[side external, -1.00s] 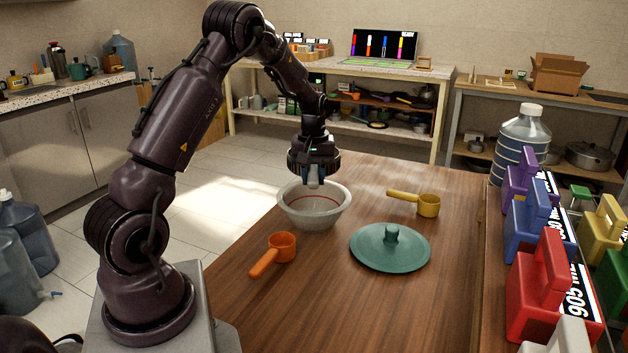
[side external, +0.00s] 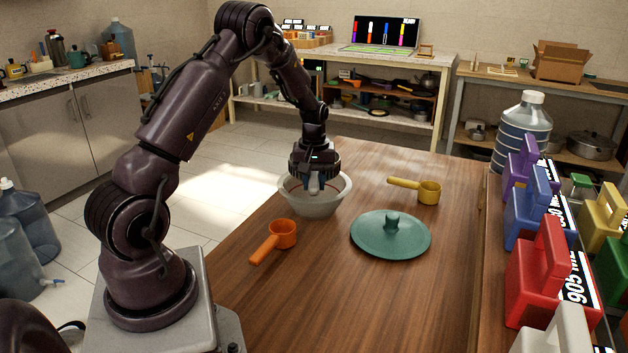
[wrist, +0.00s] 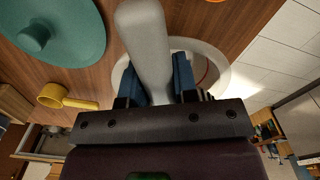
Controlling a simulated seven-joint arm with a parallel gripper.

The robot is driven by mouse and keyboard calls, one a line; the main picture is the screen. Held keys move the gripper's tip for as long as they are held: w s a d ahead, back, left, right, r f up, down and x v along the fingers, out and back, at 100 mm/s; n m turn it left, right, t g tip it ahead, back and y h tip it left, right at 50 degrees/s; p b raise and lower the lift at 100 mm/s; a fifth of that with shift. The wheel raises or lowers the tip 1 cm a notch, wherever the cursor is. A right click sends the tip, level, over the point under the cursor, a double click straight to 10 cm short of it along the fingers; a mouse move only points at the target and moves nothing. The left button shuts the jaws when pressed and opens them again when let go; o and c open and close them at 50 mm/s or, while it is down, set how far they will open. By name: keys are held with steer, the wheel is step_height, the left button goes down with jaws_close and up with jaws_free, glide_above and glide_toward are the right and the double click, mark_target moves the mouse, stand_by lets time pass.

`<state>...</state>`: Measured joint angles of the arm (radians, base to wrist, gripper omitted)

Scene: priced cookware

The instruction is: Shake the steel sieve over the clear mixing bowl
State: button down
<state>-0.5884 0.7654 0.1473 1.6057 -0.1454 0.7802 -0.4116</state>
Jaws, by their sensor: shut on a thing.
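The clear mixing bowl (side external: 318,208), pale and translucent with a red line inside, stands on the wooden table. My gripper (side external: 314,190) points down over it, with its blue fingertips at about the height of its rim or inside it. The bowl's rim (wrist: 218,62) shows behind the fingers. No sieve mesh shows, so I cannot tell whether the grey piece belongs to the steel sieve.
A teal lid (side external: 391,236), an orange cup with a handle (side external: 282,234) and a yellow one (side external: 429,192) lie around the bowl. Coloured weight-like blocks (side external: 535,270) and a large bottle (side external: 522,130) line the right side. The table's front is clear.

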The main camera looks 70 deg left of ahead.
steer(key=shift+d, duration=0.65)
steer(key=shift+a, duration=1.4)
steer(key=shift+d, duration=0.1)
steer(key=shift+d, duration=1.35)
steer(key=shift+a, duration=0.1)
steer(key=shift+a, duration=1.3)
steer(key=shift+d, duration=1.4)
